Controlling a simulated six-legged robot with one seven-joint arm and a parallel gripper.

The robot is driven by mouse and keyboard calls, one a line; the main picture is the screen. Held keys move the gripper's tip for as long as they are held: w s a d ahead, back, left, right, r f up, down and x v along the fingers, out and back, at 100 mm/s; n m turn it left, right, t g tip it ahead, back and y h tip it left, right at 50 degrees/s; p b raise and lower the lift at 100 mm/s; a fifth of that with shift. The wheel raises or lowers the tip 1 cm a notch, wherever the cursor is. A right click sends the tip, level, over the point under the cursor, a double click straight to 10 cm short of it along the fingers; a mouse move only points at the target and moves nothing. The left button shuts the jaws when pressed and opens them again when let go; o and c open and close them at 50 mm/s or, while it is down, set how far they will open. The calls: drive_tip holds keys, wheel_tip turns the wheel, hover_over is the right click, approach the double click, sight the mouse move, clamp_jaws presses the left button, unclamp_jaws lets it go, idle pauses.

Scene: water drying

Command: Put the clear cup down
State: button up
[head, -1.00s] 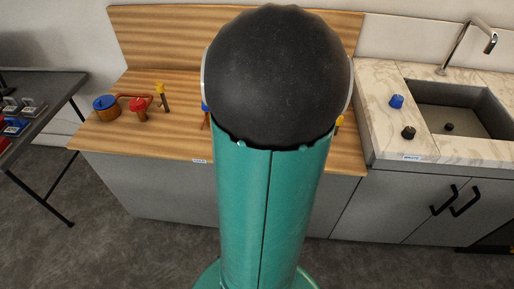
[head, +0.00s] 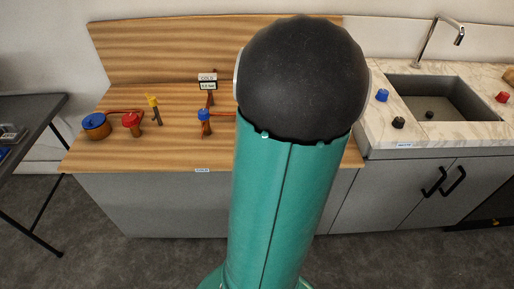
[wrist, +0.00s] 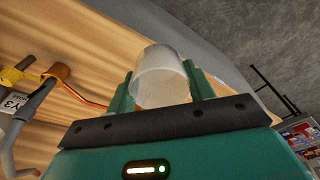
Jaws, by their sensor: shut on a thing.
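In the wrist view a clear, whitish cup (wrist: 160,75) sits between the two green fingers of my gripper (wrist: 160,90), which is shut on it. The cup shows against the wooden counter and its grey front. I cannot tell from this view how far it is from the counter top. In the head view my own arm stands in front of the counter and hides the gripper and the cup. The wooden counter (head: 100,158) has bare wood near its front edge.
On the counter stand an orange pot with a blue top (head: 96,126), a red-topped piece (head: 132,122), a yellow-topped piece (head: 154,108), a blue-topped piece (head: 204,120) and a small sign (head: 207,80). At right is a sink (head: 445,100) with blue and black knobs. A dark table (head: 30,115) is at left.

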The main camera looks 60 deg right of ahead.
drive_tip(key=w+d+f, duration=0.2)
drive_tip(key=w+f, duration=0.1)
drive_tip(key=w+d+f, duration=0.2)
drive_tip(key=w+d, duration=0.1)
drive_tip(key=w+d+f, duration=0.2)
drive_tip(key=w+f, duration=0.1)
drive_tip(key=shift+w+d+f, duration=0.2)
drive_tip(key=shift+d+f, duration=0.05)
drive_tip(key=shift+f, duration=0.1)
drive_tip(key=shift+w+d+f, duration=0.1)
drive_tip(key=shift+f, duration=0.1)
drive_tip(key=shift+w+f, duration=0.1)
drive_tip(key=shift+f, duration=1.55)
drive_tip(key=shift+f, duration=0.1)
drive_tip(key=o, duration=0.9)
drive_tip(key=shift+o, duration=0.2)
